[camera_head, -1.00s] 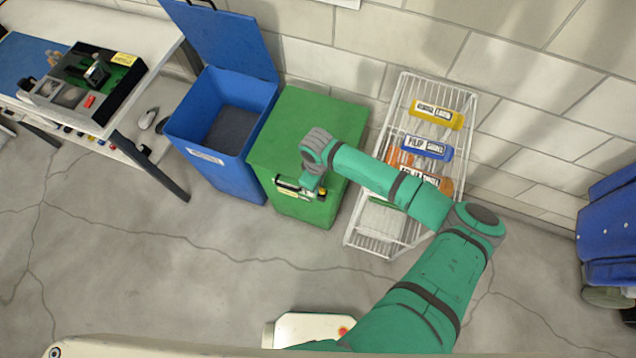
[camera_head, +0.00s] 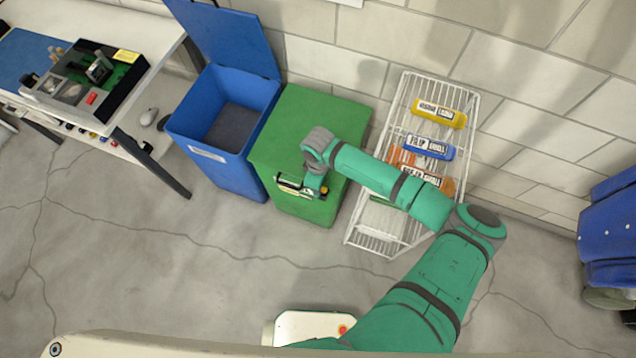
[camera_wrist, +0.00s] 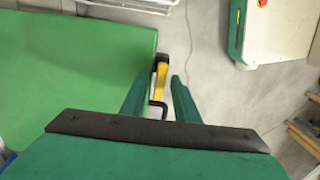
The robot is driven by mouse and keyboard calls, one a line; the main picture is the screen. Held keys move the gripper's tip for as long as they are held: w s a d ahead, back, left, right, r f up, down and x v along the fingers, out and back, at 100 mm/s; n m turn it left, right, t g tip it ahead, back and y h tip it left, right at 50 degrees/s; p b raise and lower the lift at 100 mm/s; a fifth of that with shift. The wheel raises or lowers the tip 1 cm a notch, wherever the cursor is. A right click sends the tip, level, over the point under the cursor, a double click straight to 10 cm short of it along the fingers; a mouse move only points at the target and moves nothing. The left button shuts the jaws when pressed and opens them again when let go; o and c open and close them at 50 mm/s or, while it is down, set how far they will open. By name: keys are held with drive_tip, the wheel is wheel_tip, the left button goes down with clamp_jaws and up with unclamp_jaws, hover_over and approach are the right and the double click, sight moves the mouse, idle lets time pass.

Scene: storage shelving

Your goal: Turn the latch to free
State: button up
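The green box (camera_head: 290,135) stands with its lid down, between the blue bin and the wire rack. On its front edge is a latch with a yellow part (camera_wrist: 161,78) and a black bent rod (camera_wrist: 157,104), seen in the wrist view. In the head view the yellow part shows only as a small spot beside my gripper (camera_head: 316,190). In the wrist view my gripper (camera_wrist: 158,90) is open, with one finger on each side of the latch. Gaps show between latch and fingers; contact at depth cannot be told.
An open blue bin (camera_head: 205,150) stands left of the green box. A white wire rack (camera_head: 377,240) with yellow, blue and orange containers is close on the right, under my arm. A workbench (camera_head: 150,55) is at far left.

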drive_tip(key=shift+a+r, duration=0.1)
drive_tip(key=shift+a+r, duration=0.1)
drive_tip(key=shift+r, duration=0.2)
wheel_tip(320, 180, up, 10)
idle(0.4)
drive_tip(key=shift+s+f, duration=0.1)
idle(0.4)
